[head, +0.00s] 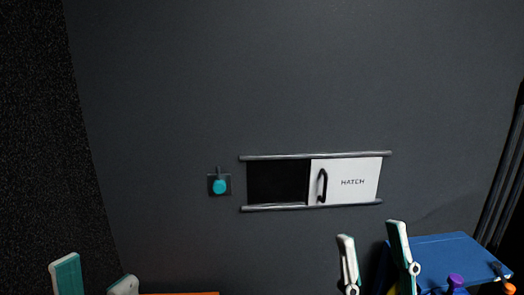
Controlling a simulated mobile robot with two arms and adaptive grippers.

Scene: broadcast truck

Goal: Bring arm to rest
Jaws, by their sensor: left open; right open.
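My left gripper (95,279) shows at the bottom left, with its two pale and teal fingertips apart and nothing between them. My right gripper (372,238) shows at the bottom, right of the middle, with its fingers spread and empty. Its right finger overlaps the left edge of a blue surface in the picture. Both grippers point up the picture towards the dark wall, and neither appears to hold anything. The arms behind them are mostly cut off by the lower edge.
A white sliding hatch panel (357,182) with a black handle sits between two rails on the wall (250,80), beside a dark opening (277,182). A teal knob (219,187) is left of it. A blue surface (440,253) at lower right bears a purple-topped item (455,281).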

